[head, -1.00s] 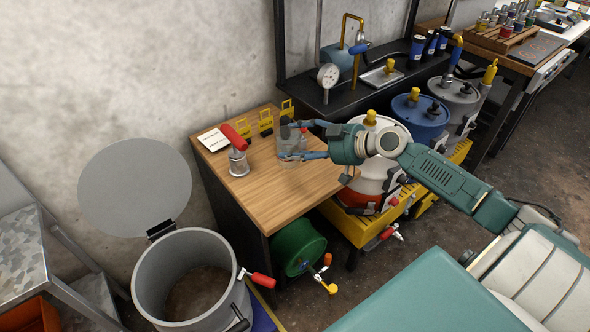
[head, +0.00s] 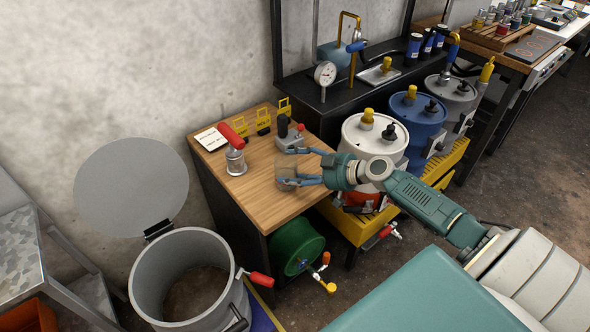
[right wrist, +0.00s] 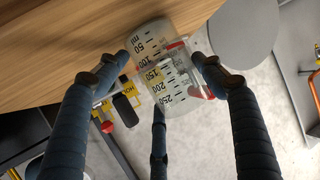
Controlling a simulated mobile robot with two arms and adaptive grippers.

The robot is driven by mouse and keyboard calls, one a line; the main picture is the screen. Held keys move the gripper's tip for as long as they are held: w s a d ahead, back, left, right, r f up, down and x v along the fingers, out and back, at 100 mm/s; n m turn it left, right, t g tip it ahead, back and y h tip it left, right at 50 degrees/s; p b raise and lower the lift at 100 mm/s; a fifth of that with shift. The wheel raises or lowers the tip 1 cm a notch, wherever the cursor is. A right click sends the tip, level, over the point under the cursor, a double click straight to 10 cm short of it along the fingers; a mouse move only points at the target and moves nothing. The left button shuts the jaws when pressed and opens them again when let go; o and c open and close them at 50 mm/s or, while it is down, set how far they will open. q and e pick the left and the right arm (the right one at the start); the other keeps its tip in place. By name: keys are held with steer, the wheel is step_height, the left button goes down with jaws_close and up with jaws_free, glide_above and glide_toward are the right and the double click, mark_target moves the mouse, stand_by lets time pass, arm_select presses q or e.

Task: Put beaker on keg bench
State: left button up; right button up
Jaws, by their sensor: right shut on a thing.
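The clear beaker (head: 287,174) has black graduation marks, readable in the right wrist view (right wrist: 163,80). My right gripper (head: 285,167) is shut around its sides, with fingers on both sides in the right wrist view (right wrist: 158,66). The beaker is over the front middle of the wooden-topped bench (head: 262,203). Its low graduations point towards the wood. I cannot tell whether its base touches the wood. My left gripper is not in view.
A red-handled metal canister (head: 236,160) stands left on the bench. A grey device with a black knob (head: 288,138) and yellow tags (head: 263,121) are at the back. A white-topped drum (head: 374,137) stands right. An open grey pot (head: 190,240) is front left.

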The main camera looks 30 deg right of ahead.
steer(key=shift+f, duration=0.2)
steer(key=o, duration=0.8)
steer(key=shift+c, duration=0.2)
steer(key=shift+r, duration=0.1)
